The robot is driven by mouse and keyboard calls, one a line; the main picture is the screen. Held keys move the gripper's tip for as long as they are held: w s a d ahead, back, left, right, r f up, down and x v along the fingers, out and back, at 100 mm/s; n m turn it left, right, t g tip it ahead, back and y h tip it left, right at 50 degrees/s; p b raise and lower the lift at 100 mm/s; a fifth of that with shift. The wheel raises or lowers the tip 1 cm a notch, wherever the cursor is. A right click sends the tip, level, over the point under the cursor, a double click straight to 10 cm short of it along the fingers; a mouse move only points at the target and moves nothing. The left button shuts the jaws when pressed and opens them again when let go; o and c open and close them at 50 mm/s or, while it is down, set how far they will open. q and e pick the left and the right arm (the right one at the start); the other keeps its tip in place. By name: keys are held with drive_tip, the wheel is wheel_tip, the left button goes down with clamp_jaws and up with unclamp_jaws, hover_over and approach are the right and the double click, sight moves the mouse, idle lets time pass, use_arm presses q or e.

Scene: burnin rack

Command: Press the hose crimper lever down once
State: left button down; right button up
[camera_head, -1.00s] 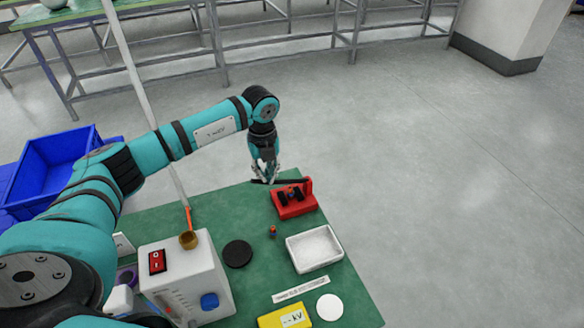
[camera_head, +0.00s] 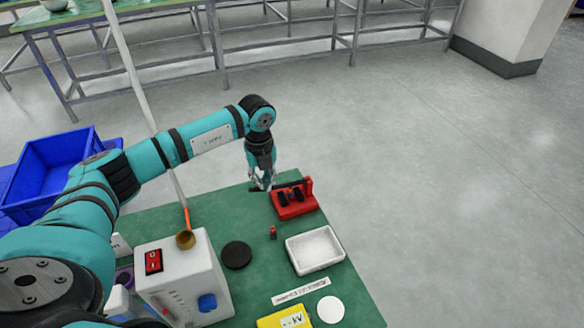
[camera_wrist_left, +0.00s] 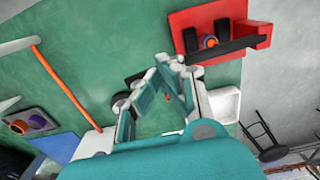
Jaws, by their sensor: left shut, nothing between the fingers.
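The hose crimper (camera_head: 296,210) is a red base with an upright back plate, at the far right corner of the green table. Its black lever (camera_head: 290,185) reaches left past the base, with its left end low. My left gripper (camera_head: 262,187) is shut and empty, pointing down at the lever's left part. In the left wrist view, the fingertips (camera_wrist_left: 172,62) are together just beside the near end of the black lever (camera_wrist_left: 228,47), and the red crimper (camera_wrist_left: 190,22) is behind it. Whether the fingers touch the lever is hard to tell. My right gripper is not in view.
A white tray (camera_head: 290,244), a black disc (camera_head: 236,255) and a small orange-and-blue piece (camera_head: 273,232) lie in front of the crimper. A white box with a red switch (camera_head: 202,268) stands at front left. Green table (camera_head: 215,205) is bare left of the crimper.

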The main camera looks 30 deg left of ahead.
use_arm(q)
drive_tip(key=shift+r+p, duration=2.15)
drive_tip(key=shift+r, duration=0.6)
wheel_tip(320, 180, up, 11)
drive_tip(key=p, duration=0.7)
drive_tip(key=shift+r, duration=0.15)
